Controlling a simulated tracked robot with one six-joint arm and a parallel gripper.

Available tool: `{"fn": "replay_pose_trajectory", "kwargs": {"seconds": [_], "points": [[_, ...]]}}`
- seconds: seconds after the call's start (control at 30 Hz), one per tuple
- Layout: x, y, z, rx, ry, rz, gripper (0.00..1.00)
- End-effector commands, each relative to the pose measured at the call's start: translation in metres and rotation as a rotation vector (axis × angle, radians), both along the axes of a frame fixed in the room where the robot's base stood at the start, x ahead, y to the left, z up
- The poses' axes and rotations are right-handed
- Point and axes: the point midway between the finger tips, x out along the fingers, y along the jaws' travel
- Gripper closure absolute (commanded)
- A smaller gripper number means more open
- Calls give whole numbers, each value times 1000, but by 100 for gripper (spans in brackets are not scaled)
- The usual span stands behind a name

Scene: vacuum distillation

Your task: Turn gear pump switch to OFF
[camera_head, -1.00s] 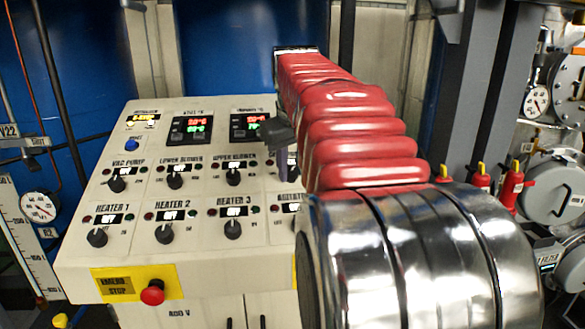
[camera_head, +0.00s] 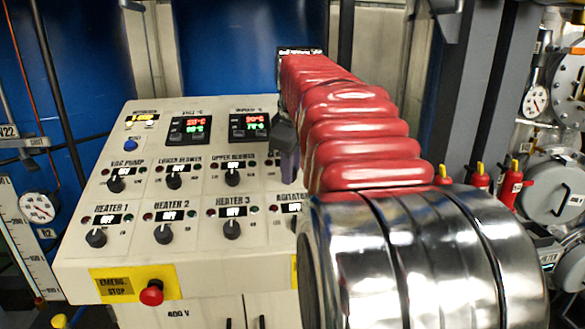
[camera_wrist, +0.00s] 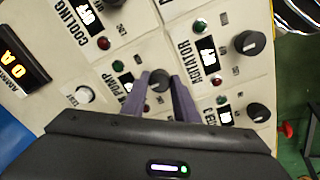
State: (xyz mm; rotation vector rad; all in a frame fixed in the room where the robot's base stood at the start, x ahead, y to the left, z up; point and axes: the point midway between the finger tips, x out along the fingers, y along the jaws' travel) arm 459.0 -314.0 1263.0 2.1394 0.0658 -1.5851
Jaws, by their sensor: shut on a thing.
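In the wrist view, a dark round knob (camera_wrist: 158,81) sits on the cream panel beside a partly covered label ending in "PUMP". The knob is between the two purple fingers of my gripper (camera_wrist: 161,83), which are shut on it. A small display and a green lamp (camera_wrist: 118,66) are beside it; the display is partly hidden by a finger. In the head view, my gripper (camera_head: 289,163) is at the right part of the sloping panel (camera_head: 80,235), and my arm hides the pump knob there.
An agitator knob (camera_wrist: 250,42) and another knob (camera_wrist: 258,113) are close to the right of my fingers. A red emergency stop (camera_head: 151,292) is on the panel's front.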

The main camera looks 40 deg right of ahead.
Motion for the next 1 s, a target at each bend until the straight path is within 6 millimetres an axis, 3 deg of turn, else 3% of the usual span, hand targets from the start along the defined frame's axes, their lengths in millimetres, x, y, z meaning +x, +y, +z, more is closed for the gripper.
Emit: {"fn": "replay_pose_trajectory", "kwargs": {"seconds": [0.27,0.3,0.57,1.0], "points": [[-1,1,-1,3,4,0,95],[-1,1,-1,3,3,0,72],[0,1,-1,2,2,0,54],[-3,3,9,1,0,1,54]]}}
